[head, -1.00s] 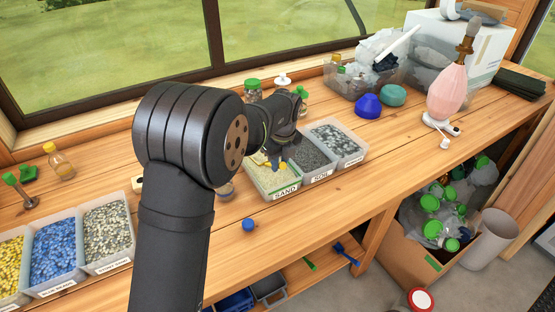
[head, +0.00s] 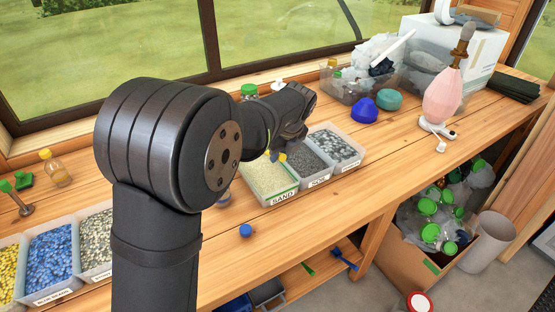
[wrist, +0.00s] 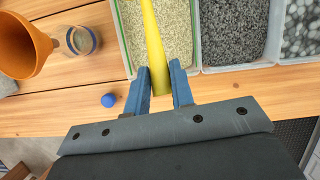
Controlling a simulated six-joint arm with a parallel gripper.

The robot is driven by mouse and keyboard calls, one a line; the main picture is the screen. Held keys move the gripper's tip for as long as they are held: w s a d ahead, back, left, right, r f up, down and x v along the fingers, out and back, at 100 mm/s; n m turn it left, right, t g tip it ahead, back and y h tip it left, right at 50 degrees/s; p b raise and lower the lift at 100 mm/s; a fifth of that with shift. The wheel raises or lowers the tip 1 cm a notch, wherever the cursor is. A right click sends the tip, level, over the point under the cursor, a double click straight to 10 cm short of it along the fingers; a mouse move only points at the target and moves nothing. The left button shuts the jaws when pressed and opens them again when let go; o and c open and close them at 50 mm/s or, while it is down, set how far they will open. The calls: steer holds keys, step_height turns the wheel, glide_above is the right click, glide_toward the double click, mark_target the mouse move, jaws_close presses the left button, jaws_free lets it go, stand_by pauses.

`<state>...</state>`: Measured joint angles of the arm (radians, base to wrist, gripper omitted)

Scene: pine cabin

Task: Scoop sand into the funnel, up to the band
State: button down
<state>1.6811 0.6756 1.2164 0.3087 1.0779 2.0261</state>
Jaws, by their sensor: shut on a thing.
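My gripper (wrist: 159,90) has its blue fingers shut on the yellow handle of a scoop (wrist: 154,38). The handle runs up out of the wrist view, so the scoop's bowl and any load are not seen. The sand bin (wrist: 177,22) lies beyond and below the fingers. In the head view my gripper (head: 277,156) is over the back of the sand bin (head: 284,199), partly hidden by my arm.
The soil bin (head: 314,181) and a grey pebble bin (head: 335,142) adjoin the sand. A blue cap (head: 246,231) lies near the front edge.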

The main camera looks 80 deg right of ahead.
steer(key=shift+v, duration=0.9)
steer(key=shift+d, duration=0.1)
